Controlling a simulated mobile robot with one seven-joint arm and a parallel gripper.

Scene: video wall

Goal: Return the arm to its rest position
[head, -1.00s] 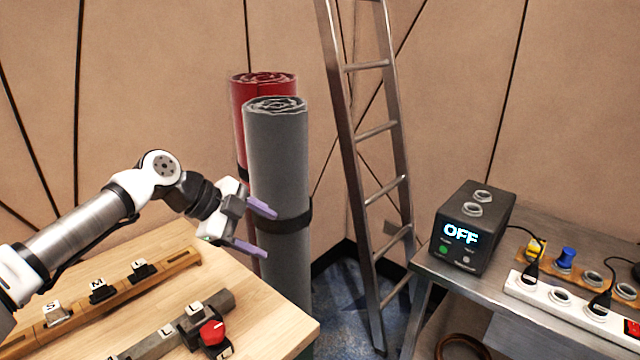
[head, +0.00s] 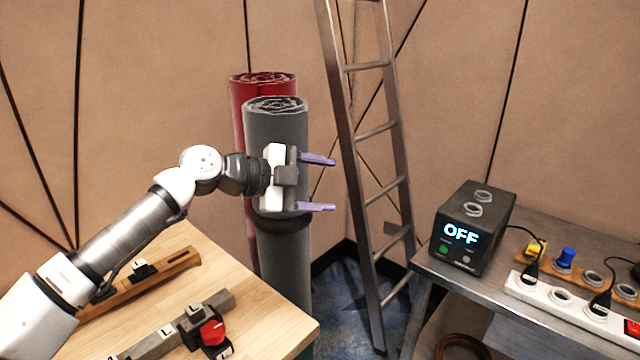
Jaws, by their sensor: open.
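My gripper (head: 318,183) is in the middle of the head view, at the end of my raised arm. Its two purple fingers point right and stand apart, with nothing between them. It shows in front of the grey roll (head: 277,135) and hides part of that roll. My arm reaches up from the lower left, above the wooden table (head: 270,305), and covers part of the wooden rail (head: 180,262).
A red roll (head: 240,100) stands behind the grey one. A metal ladder (head: 372,133) leans at centre right. A black box reading OFF (head: 462,240) and a white power strip (head: 540,293) sit on the metal bench. A grey bar (head: 152,345) with a red knob (head: 212,332) lies on the table.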

